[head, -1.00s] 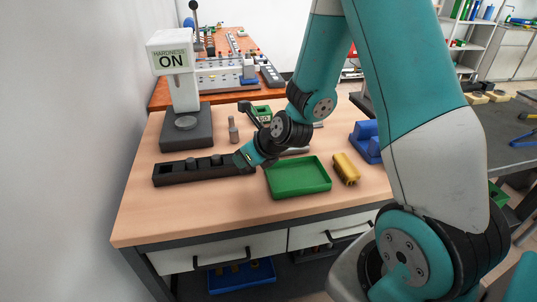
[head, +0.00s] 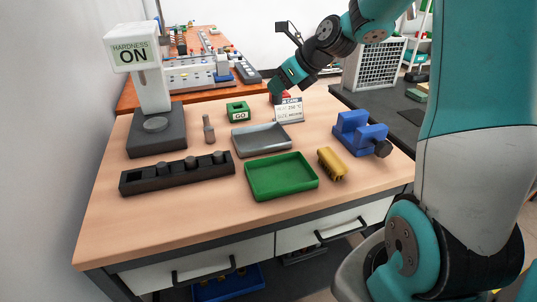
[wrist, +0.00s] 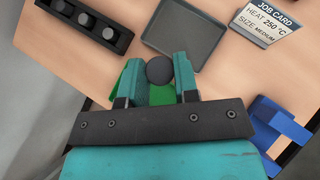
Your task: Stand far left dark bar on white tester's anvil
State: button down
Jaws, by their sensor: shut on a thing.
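The white tester (head: 134,50) reads "HARDNESS ON" and stands at the back left on a dark base. Its round grey anvil (head: 155,125) is bare. The dark rack (head: 176,180) lies in front of it, with an empty-looking slot at its left end and dark round tops (head: 190,163) in others. My gripper (head: 274,92) is raised at the back right of the table, away from tester and rack. In the wrist view, my gripper (wrist: 160,85) is shut on a dark bar (wrist: 159,70), seen end-on between the fingers. The bar is not clear in the head view.
A grey tray (head: 261,138), green tray (head: 282,177), brass piece (head: 332,163), blue fixture (head: 358,134) and job card (head: 289,110) stand at the middle and right. A small post (head: 208,128) and green GO block (head: 238,111) stand right of the tester. The front left is clear.

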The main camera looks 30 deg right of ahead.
notch_tip(320, 180, down, 18)
jog(key=shift+r+b, duration=0.1)
jog(key=shift+b, duration=0.4)
jog(key=c, duration=1.1)
grip_release()
jog(key=shift+c, duration=0.2)
